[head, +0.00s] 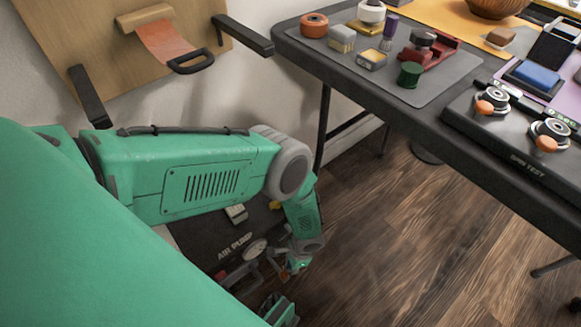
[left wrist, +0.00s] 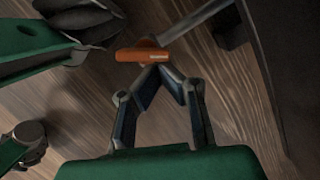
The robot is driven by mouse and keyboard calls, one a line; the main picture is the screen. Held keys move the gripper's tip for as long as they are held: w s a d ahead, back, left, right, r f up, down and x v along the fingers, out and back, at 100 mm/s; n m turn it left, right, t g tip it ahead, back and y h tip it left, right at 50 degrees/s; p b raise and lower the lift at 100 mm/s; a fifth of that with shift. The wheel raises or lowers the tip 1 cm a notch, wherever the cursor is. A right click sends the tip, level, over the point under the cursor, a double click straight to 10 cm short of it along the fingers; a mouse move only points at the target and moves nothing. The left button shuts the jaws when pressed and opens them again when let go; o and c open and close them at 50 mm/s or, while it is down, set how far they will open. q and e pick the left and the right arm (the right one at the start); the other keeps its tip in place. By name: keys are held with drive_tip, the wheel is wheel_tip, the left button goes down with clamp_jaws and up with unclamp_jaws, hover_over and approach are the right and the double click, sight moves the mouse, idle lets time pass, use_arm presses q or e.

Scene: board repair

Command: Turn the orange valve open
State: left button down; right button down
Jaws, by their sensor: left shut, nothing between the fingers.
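The orange valve handle (left wrist: 140,55) is a short bar, lying roughly level across the left wrist view. In the head view a small orange spot by the pump pipework (head: 284,275) looks like the same handle, partly hidden by my arm. My left gripper (left wrist: 162,68) is shut and empty. Its fingertips meet just below the right part of the handle in the wrist view; I cannot tell whether they touch it. In the head view my left gripper (head: 290,264) is low beside the pump, small and partly hidden.
The dark air pump (head: 208,248) with a round gauge (head: 256,249) stands on the wooden floor. A black table (head: 455,140) with tools and parts is at the upper right. A wooden board (head: 90,45) is at the upper left. Floor right of the pump is clear.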

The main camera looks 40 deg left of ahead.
use_arm(q)
drive_tip(key=shift+s+d+p, duration=0.2)
drive_tip(key=shift+s+p, duration=0.1)
drive_tip(key=shift+s, duration=0.5)
drive_tip(key=shift+r, duration=0.15)
